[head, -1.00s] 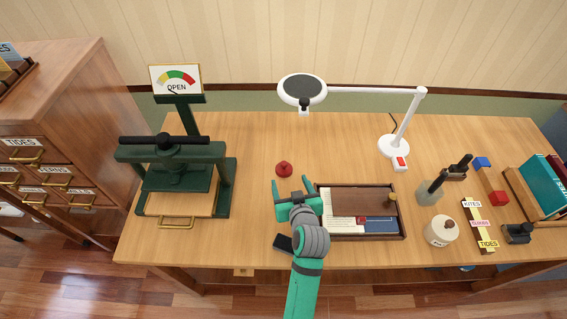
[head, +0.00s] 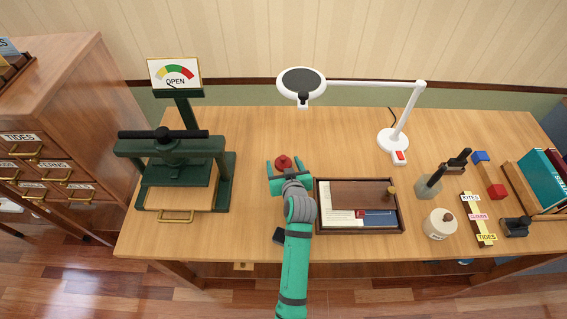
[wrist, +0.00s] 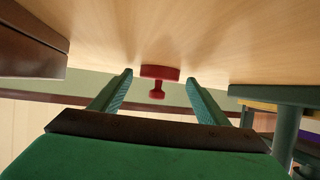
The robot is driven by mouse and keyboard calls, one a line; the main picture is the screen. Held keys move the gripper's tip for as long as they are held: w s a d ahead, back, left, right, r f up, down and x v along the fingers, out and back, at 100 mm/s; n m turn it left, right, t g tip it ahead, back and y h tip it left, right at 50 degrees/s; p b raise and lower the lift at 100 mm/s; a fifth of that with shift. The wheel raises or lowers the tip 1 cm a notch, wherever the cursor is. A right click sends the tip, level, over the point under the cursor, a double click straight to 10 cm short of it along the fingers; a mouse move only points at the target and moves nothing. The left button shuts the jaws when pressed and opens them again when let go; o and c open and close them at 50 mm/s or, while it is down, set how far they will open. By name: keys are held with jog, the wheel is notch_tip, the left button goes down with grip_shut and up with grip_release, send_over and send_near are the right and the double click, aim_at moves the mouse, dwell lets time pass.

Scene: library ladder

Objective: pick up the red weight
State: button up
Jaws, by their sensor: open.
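The red weight (head: 283,162) stands on the wooden table, a round base with a small knob on top. It also shows in the wrist view (wrist: 159,74), where the picture is upside down, just beyond the fingertips and between their lines. My gripper (head: 286,165) is open and low over the table, with one finger on each side of the weight in the head view. In the wrist view the fingers (wrist: 160,82) are apart, with clear room on both sides of the weight. I see no contact.
A brown tray (head: 403,224) with papers and a wooden lid stands right of my gripper. A dark green press (head: 222,190) stands to the left. A white lamp (head: 392,145) stands at the back right. A small dark object (head: 278,237) lies beside my arm. The table behind the weight is clear.

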jog(key=shift+d, duration=0.1)
jog(key=c, duration=1.5)
jog(key=shift+o, duration=0.2)
jog(key=shift+w+r, duration=0.1)
jog(key=shift+r, duration=0.05)
